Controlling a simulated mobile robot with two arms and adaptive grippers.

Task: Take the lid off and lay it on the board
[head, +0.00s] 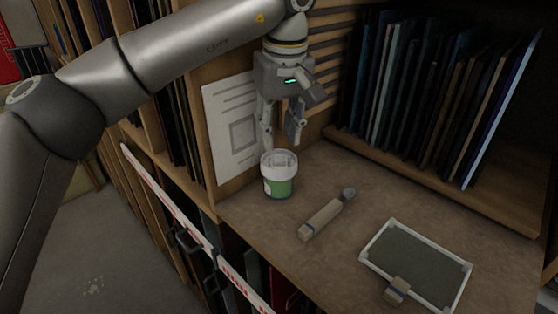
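A small tub with a green label and a white lid (280,161) stands upright at the back left of the worktop. The lid sits on top of the tub (278,185). My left gripper (281,144) points down just above the lid, its fingers apart with nothing seen between them. Whether a fingertip touches the lid I cannot tell. A dark board with a pale frame (415,262) lies flat at the front right, with a small beige block (397,290) on its near edge. My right gripper does not show.
A beige-handled tool with a round grey end (322,218) lies between tub and board. A printed sheet (232,130) leans behind the tub. A rack of upright panes (440,95) fills the back right. Red-and-white tape (190,222) runs along the left front edge.

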